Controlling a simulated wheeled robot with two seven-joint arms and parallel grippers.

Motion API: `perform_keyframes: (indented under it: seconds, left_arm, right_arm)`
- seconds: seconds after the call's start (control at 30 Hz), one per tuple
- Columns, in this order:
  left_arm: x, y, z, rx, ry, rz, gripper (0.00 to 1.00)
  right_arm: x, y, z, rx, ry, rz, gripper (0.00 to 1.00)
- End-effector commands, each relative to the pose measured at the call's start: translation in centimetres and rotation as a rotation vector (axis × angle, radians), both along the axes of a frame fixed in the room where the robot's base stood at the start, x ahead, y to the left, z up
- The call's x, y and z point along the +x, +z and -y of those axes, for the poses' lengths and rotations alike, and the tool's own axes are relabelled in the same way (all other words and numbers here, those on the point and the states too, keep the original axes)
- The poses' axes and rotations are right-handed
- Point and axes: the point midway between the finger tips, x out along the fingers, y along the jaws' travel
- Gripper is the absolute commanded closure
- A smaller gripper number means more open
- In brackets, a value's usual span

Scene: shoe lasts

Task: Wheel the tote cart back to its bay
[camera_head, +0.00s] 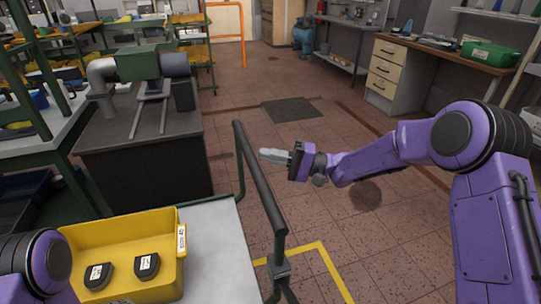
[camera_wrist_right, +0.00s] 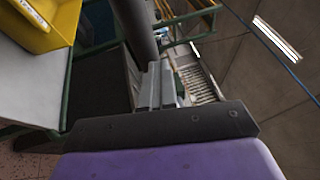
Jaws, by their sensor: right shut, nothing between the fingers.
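The tote cart (camera_head: 222,235) stands at the lower left, with a pale flat top and a dark handle bar (camera_head: 262,190) along its right side. A yellow tote (camera_head: 178,262) sits on it, holding two dark labelled pieces. My right gripper (camera_head: 268,156) is shut and empty, just right of the bar; I cannot tell whether it touches. In the right wrist view its fingers (camera_wrist_right: 158,86) are together, the bar (camera_wrist_right: 135,30) shows past them, and the tote (camera_wrist_right: 45,25) is at upper left. My left arm shows at the lower left; its gripper is out of view.
A yellow floor line (camera_head: 322,262) forms a corner right of the cart. A dark machine bench (camera_head: 150,165) stands beyond the cart at left. A drawer bench (camera_head: 390,72) is at upper right. The tiled floor in the middle is open, with a dark mat (camera_head: 291,109).

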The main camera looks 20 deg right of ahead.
Motion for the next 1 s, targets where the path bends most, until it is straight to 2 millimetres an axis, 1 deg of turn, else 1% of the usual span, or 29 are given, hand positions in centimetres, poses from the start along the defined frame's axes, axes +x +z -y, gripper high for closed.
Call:
perform_keyframes:
  seconds: [0.03, 0.07, 0.1, 0.13, 0.17, 0.4, 0.5, 0.57, 0.8, 0.9, 1.0]
  left_arm:
    - [0.0, 0.0, 0.0, 0.000, 0.000, 0.000, 1.00]
    - [0.0, 0.0, 0.0, 0.000, 0.000, 0.000, 1.00]
    - [0.0, 0.0, 0.0, 0.000, 0.000, 0.000, 1.00]
    - [0.0, 0.0, 0.0, 0.000, 0.000, 0.000, 1.00]
    - [0.0, 0.0, 0.0, 0.000, 0.000, 0.000, 1.00]
    - [0.0, 0.0, 0.0, 0.000, 0.000, 0.000, 1.00]
    - [0.0, -0.2, 0.0, 0.000, 0.000, 0.000, 1.00]
    - [0.0, -0.4, 0.0, 0.000, 0.000, 0.000, 1.00]
    - [0.0, -1.3, 0.0, 0.000, 0.000, 0.000, 1.00]
    - [0.0, -1.5, 0.0, 0.000, 0.000, 0.000, 1.00]
    - [0.0, -1.6, 0.0, 0.000, 0.000, 0.000, 1.00]
  right_arm:
    - [-0.1, -0.2, -0.1, -0.003, 0.002, -0.002, 0.83]
    - [-0.1, -0.2, -0.1, -0.003, 0.002, -0.002, 0.73]
    - [-0.1, -0.2, -0.1, -0.003, 0.002, -0.002, 0.60]
    - [-0.1, -0.2, -0.1, -0.003, 0.002, -0.002, 0.50]
    - [-0.1, -0.2, -0.1, -0.003, 0.002, -0.002, 0.45]
    - [0.0, -0.1, 0.0, -0.002, 0.000, -0.001, 0.45]
    - [-0.2, -0.3, 0.7, -0.002, -0.002, 0.000, 0.45]
    - [-0.5, -0.5, 1.5, -0.002, -0.002, 0.000, 0.45]
    - [-2.5, -1.6, 6.7, -0.001, -0.002, -0.001, 0.45]
    - [-3.2, -1.9, 8.3, -0.002, 0.000, -0.001, 0.45]
    - [-3.5, -2.0, 9.3, -0.002, 0.001, 0.000, 0.45]
